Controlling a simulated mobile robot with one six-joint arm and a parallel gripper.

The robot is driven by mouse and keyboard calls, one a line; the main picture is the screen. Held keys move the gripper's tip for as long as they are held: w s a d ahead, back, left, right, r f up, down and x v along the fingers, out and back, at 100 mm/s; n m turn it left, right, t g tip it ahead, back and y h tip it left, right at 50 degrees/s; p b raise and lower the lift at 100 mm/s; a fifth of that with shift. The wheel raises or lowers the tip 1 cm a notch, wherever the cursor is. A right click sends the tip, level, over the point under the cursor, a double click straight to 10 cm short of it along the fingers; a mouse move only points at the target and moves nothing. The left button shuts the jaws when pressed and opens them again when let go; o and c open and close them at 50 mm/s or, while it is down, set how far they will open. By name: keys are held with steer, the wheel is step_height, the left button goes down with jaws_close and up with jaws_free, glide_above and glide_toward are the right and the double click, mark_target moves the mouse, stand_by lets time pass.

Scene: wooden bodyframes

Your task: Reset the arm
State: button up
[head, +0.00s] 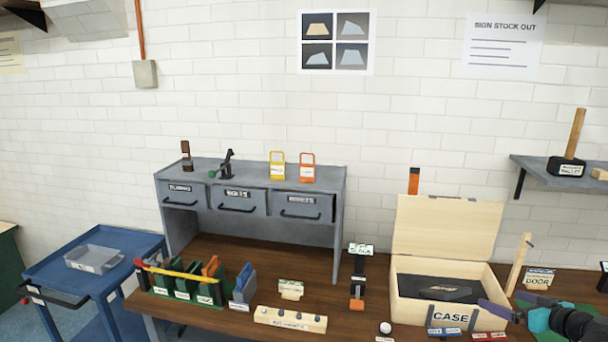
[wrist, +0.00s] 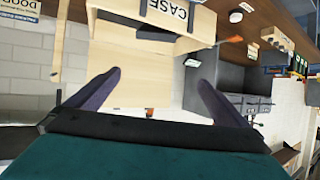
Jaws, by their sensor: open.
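My gripper (head: 500,311) is at the lower right in the head view, in front of the right side of the wooden case. It is open and empty. In the wrist view its two dark fingers (wrist: 155,92) stand wide apart with nothing between them. The wooden case (head: 445,316), labelled CASE, stands on the bench with its lid (head: 447,228) raised. A dark insert with a flat dark shape lies inside it. The case also shows in the wrist view (wrist: 190,42), behind the fingers. Part of my arm is cut off at the right edge of the head view.
The brown workbench (head: 225,250) bears a grey drawer unit (head: 250,200), a rack of tools (head: 185,280) and a wooden block with knobs (head: 290,320). A DOOR sign (head: 538,279) and a wooden post (head: 518,265) stand right of the case. A shelf (head: 560,172) holds a mallet (head: 568,160).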

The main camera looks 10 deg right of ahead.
steer(key=w+a+f+g+y, duration=0.25)
steer(key=w+a+f, duration=0.25)
steer(key=a+f, duration=0.5)
steer(key=w+a+f+g+y, duration=0.1)
steer(key=w+a+f+g, duration=0.4)
steer(key=a, duration=0.9)
steer(key=s+a+f+g+h, duration=0.2)
steer(key=s+a+f+g, duration=0.15)
steer(key=a+f, duration=0.7)
steer(key=s+a+f+g+h, duration=0.2)
steer(key=s+a+f, duration=0.25)
steer(key=a, duration=1.15)
steer(key=s+f+g+b, duration=0.5)
steer(key=s+f+b, duration=0.5)
steer(key=s+f, duration=1.5)
step_height(320, 180, down, 4)
steer(key=shift+f+g, duration=0.15)
steer(key=shift+g, duration=0.25)
